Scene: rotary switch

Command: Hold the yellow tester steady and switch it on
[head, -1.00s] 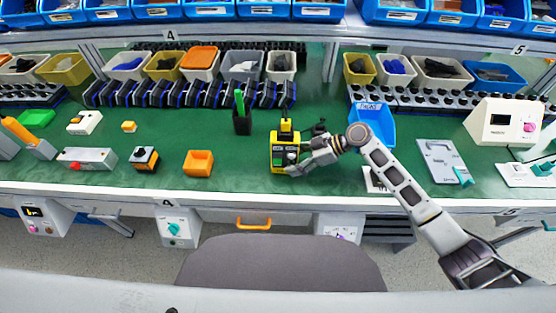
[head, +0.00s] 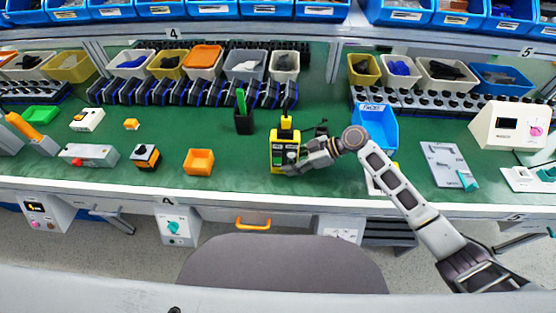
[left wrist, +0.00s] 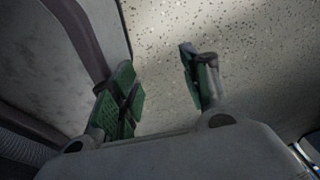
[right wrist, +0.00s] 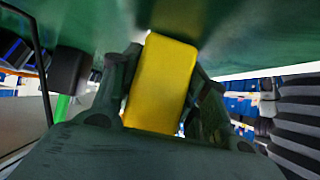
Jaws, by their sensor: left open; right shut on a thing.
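The yellow tester (head: 277,150) with a black front stands upright on the green bench top near the middle in the head view. My right gripper (head: 291,161) reaches it from the right at its lower front. In the right wrist view a plain yellow block-like part (right wrist: 162,82) sits between the two fingers of my right gripper (right wrist: 168,100), which are shut on it. The tester's dial is mostly hidden behind the gripper. My left gripper (left wrist: 165,95) shows only in the left wrist view, open and empty above speckled floor.
A black holder with a green pen (head: 243,118) stands behind left of the tester. Bare green bench lies between the orange bin and the tester.

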